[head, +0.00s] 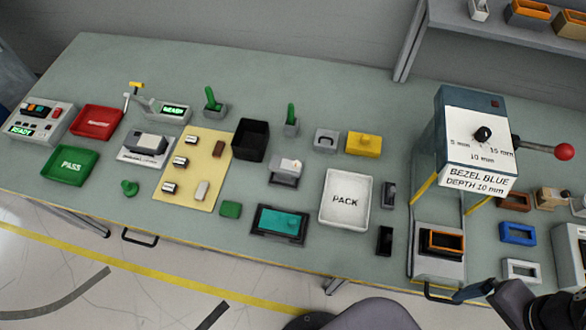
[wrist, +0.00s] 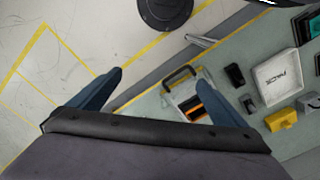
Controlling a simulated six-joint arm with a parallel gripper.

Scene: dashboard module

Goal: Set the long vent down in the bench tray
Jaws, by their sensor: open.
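My gripper (wrist: 160,80) is open and empty, with its two blue fingers spread wide in the wrist view. In the head view part of it (head: 474,291) shows at the lower right, near the bench's front edge. Two small dark oblong parts lie right of the white PACK tray: a black one (head: 384,240) nearer the front and a grey-black one (head: 388,195) behind it. I cannot tell whether either is the long vent. The PACK tray (head: 330,213) looks empty, and it also shows in the wrist view (wrist: 262,84). No tray is labelled as the bench tray.
A press with a lever (head: 470,150) stands at the right, over a grey fixture (head: 430,266) holding an orange and black frame (head: 446,242). Blue (head: 517,232) and white (head: 521,270) frames lie right of it. A black open box (head: 250,140) stands mid-bench.

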